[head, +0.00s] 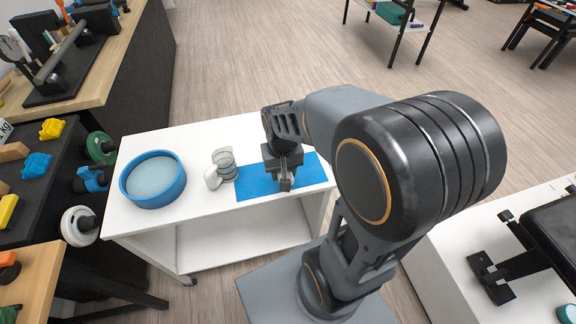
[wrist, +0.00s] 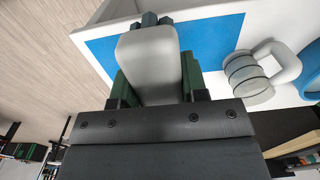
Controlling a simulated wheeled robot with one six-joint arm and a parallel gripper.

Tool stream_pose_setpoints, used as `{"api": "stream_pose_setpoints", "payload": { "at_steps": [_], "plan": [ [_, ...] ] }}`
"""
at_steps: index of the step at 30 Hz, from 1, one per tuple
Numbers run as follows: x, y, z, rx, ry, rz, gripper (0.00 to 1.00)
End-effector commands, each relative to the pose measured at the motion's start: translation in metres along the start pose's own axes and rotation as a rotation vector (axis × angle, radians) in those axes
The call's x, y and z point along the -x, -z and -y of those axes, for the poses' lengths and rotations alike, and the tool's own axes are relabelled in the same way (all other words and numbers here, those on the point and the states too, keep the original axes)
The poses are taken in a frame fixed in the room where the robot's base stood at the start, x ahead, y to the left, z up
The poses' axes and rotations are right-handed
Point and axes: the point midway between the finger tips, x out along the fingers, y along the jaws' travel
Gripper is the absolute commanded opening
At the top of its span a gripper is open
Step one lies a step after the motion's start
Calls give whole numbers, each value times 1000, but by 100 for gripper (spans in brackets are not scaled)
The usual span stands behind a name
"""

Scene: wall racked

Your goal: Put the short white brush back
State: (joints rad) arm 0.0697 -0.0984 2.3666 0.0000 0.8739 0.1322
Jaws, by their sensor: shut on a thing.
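My gripper (head: 285,181) is over the blue mat (head: 255,188) on the white cart in the head view. In the wrist view my gripper (wrist: 152,78) has its dark green fingers closed on both sides of a short, rounded, pale grey-white piece, which I take to be the short white brush (wrist: 148,58). Small dark blue-grey bits show past its far end. The blue mat also lies beyond it in the wrist view (wrist: 205,40). In the head view the brush is mostly hidden by the gripper, and I cannot tell whether it touches the mat.
A clear banded jar with a white handle (head: 228,172) stands left of the mat. A blue round tub (head: 152,180) is further left on the cart (head: 195,215). Dark racks with plates and yellow and blue pieces (head: 36,166) stand at the left. A white table (head: 450,285) is at the right.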

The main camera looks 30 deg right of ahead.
Motion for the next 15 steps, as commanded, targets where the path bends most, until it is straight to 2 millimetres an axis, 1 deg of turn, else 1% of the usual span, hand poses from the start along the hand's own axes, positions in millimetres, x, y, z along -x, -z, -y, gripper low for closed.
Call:
{"api": "stream_pose_setpoints", "payload": {
  "at_steps": [2,5,8,15],
  "plan": [
    [-1,2,-1,0,0,0,15],
    [-6,12,-4,0,0,4,15],
    [-15,32,-12,-1,0,5,15],
    [-41,87,-34,-1,0,4,15]
  ]
}}
